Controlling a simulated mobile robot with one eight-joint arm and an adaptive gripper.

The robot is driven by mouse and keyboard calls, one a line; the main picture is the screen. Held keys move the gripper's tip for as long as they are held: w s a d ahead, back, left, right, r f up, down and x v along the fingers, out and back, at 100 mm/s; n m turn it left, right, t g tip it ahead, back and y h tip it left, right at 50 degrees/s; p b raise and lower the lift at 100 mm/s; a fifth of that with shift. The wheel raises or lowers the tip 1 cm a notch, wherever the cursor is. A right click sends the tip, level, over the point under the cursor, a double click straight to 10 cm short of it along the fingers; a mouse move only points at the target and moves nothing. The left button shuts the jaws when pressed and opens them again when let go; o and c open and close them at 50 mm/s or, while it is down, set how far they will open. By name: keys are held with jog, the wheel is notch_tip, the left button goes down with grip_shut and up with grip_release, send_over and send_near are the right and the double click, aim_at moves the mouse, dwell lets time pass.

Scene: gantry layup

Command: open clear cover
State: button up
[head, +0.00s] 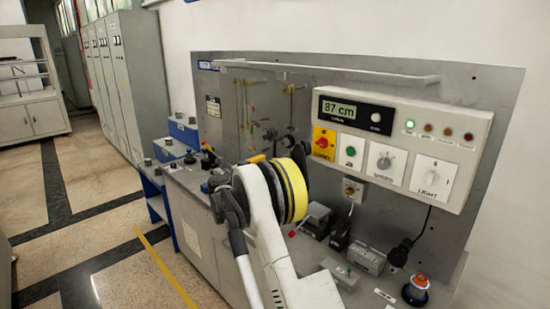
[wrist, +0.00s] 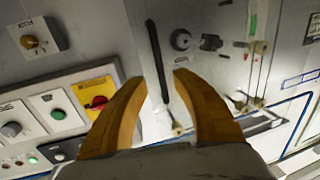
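A see-through cover (head: 228,112) appears to stand in front of the small mechanism on the grey back panel in the head view; its edges are hard to make out. A slim black bar (wrist: 156,55), possibly its handle, shows in the wrist view. My gripper (wrist: 160,77) has two curved orange-yellow fingers, spread apart on either side of the bar's lower part in the picture. Nothing is visibly clamped between them. I cannot tell whether either finger touches the bar. In the head view my arm hides most of the gripper.
A white control box (head: 400,145) with an "87 cm" display, knobs and a red switch on yellow (head: 324,143) is right of my arm. A long pale bar (head: 330,72) juts out above. Open floor lies left.

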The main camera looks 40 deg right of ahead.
aim_at(275, 157)
jog(key=x, duration=0.5)
jog(key=shift+w+d, duration=0.1)
jog(key=shift+c, duration=0.2)
grip_shut()
jog(key=s+d+b, duration=0.3)
jog(key=s, duration=3.4)
jog(key=shift+s+b, duration=0.35)
jog(key=shift+s, duration=0.05)
jog(key=shift+o, duration=0.2)
grip_release()
jog(key=shift+a, duration=0.1)
